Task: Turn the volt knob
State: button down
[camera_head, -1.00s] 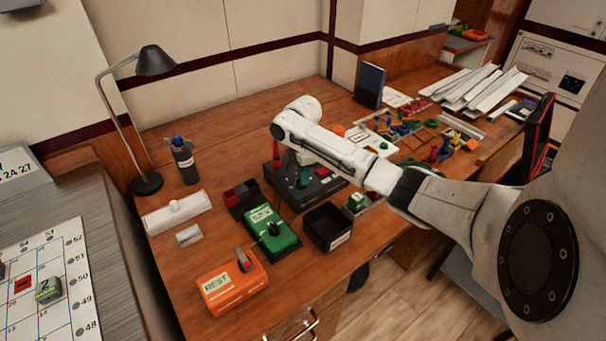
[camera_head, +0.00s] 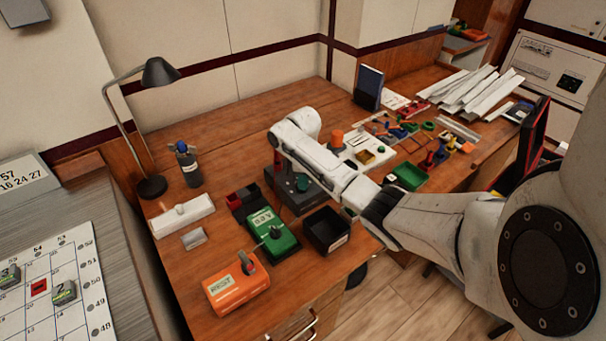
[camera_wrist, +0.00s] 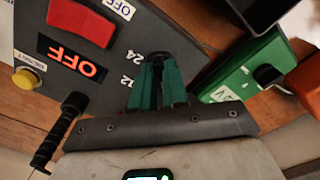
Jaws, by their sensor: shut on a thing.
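The dark power unit (camera_wrist: 105,60) fills the upper left of the wrist view, and in the head view it shows partly behind my arm (camera_head: 312,196). It has a red switch (camera_wrist: 80,22), a lit red display reading OFF (camera_wrist: 72,60) and a yellow button (camera_wrist: 25,78). I cannot tell the knob's angle.
A green box with a lever (camera_wrist: 243,75) stands beside the unit; in the head view it is next to an orange REST box (camera_head: 236,290) and a black open bin (camera_head: 326,232).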

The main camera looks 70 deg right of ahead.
jog(key=shift+a+m+p, duration=0.1)
jog(key=shift+m+p, duration=0.95)
jog(key=shift+m, duration=1.15)
jog(key=c, duration=1.1)
grip_release()
jog(key=shift+c, duration=0.2)
notch_tip(320, 180, up, 11)
jog(key=shift+b, duration=0.4)
jog(key=shift+f, duration=0.1)
